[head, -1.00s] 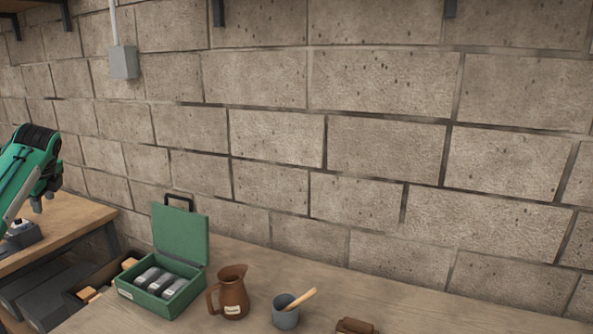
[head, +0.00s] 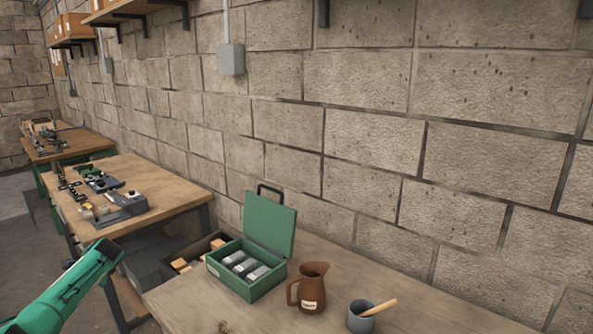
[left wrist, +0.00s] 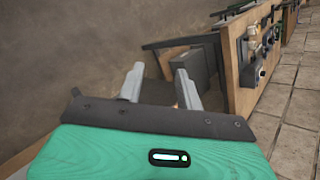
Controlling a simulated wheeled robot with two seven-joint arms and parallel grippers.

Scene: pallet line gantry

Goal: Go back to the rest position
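My left arm is a green link at the lower left of the head view, and its gripper is out of that view. In the left wrist view my left gripper (left wrist: 160,84) shows two grey fingers standing well apart with nothing between them. It is in front of a wall, and wooden benches lie beyond it. My right gripper shows in neither view.
The near workbench (head: 190,305) holds an open green box (head: 232,283) with grey blocks, a brown jug (head: 311,290) and a grey cup (head: 360,318) with a wooden handle. A second bench (head: 170,185) with tools stands beyond. Floor is clear at far left.

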